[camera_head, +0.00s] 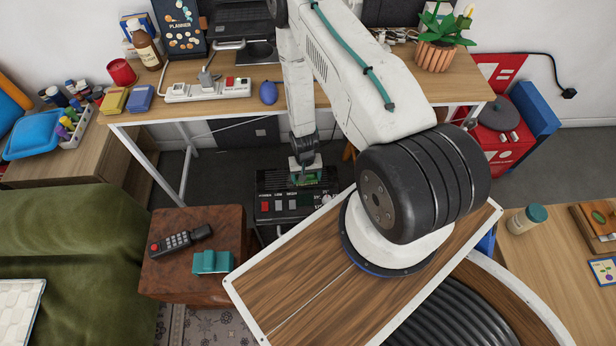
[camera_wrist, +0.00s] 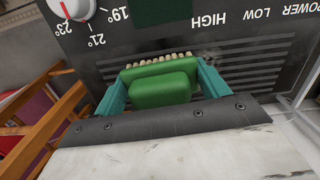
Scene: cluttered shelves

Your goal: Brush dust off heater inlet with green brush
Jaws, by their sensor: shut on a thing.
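The black heater (camera_head: 272,212) stands on the floor under the desk, with red and white buttons on its panel. In the wrist view, its slatted inlet grille (camera_wrist: 253,62) lies in front of my gripper, below upside-down lettering and a white dial. My gripper (camera_wrist: 160,84) has its teal fingers shut on the sides of the green brush (camera_wrist: 160,91). The pale bristles face the grille and lie at or just over it; I cannot tell whether they touch. Small dark specks (camera_wrist: 209,62) show by the right fingertip. In the head view, the green brush (camera_head: 304,181) is over the heater's back part.
The desk (camera_head: 330,97) stands above and behind the heater, with its white leg at left. A brown leather stool (camera_head: 190,278) with a remote is at left front. Wooden slats (camera_wrist: 45,115) stand beside the heater in the wrist view.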

